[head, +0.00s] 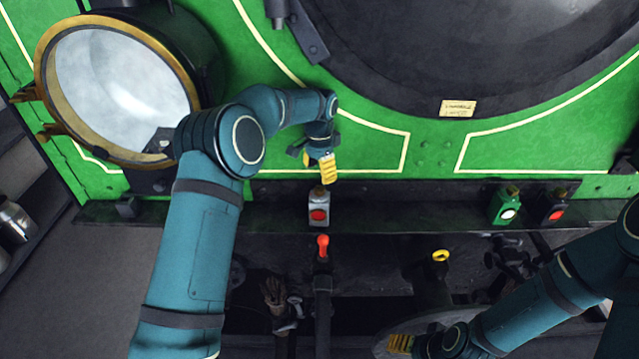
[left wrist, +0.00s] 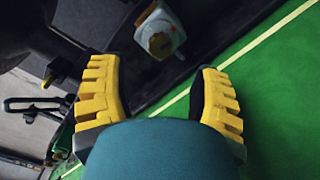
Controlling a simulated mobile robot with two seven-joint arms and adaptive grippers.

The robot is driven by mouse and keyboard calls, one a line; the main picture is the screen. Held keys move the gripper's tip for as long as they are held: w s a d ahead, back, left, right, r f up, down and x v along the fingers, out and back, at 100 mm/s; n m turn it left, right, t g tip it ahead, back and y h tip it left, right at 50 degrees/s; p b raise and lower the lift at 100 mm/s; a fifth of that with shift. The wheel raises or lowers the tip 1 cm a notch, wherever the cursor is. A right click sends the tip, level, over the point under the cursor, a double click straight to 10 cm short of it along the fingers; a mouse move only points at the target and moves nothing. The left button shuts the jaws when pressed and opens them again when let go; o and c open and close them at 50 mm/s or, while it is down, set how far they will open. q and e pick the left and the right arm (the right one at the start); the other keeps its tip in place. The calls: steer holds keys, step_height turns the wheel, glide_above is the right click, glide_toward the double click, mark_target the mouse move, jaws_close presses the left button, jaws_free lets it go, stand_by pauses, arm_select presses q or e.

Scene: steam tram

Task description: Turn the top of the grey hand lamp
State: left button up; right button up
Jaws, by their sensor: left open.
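The grey hand lamp (head: 319,210) stands on the dark ledge in the head view, with a red lens facing out and a brass top (head: 319,191). In the left wrist view the grey lamp (left wrist: 167,18) is at the top centre, its brass top (left wrist: 160,44) towards the camera. My left gripper (head: 326,168) is just above the lamp's top in the head view, apart from it. In the left wrist view its two yellow fingers (left wrist: 160,98) are spread with nothing between them. My right gripper (head: 400,344) is low at the bottom, partly hidden; its opening does not show clearly.
A green lamp (head: 503,208) and a dark lamp with a red lens (head: 556,212) stand farther right on the ledge (head: 420,210). A red-topped lever (head: 323,246) is below the grey lamp. A large brass-rimmed headlamp (head: 120,90) is at the upper left.

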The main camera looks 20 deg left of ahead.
mark_target(320, 189)
arm_select(q)
step_height(320, 189, up, 6)
steer(key=shift+f, duration=0.2)
